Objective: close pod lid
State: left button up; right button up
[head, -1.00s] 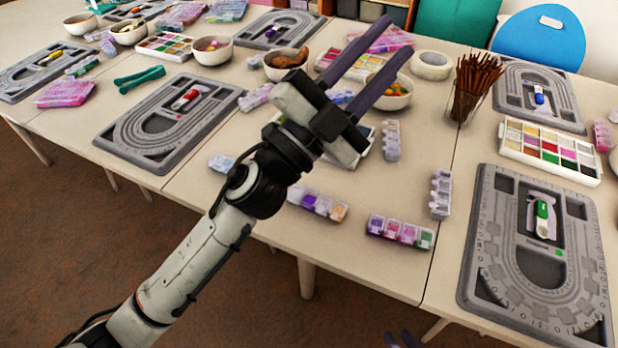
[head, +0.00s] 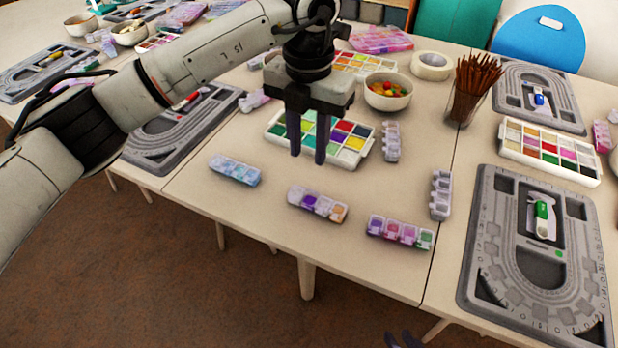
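Several small bead pod strips with clear lids lie on the middle table: a blue one (head: 235,170), a purple and orange one (head: 317,204), a pink and green one (head: 400,232), and two pale ones, the nearer (head: 441,194) and the farther (head: 391,141). Which lid stands open is too small to tell. My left gripper (head: 307,158) points down over the sectioned bead tray (head: 362,153), behind the purple and orange strip. Its two fingers are apart with nothing between them. My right gripper (head: 404,341) shows only as dark fingertips at the bottom edge, below the table front.
A grey bead board (head: 480,270) lies at right, another (head: 150,150) behind my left arm. Bare tabletop surrounds the strips.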

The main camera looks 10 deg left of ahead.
pick_arm(q)
notch_tip(320, 180, down, 9)
jog(key=shift+d+f, duration=0.1)
jog(key=shift+f, duration=0.1)
jog(key=shift+c, duration=0.2)
grip_shut()
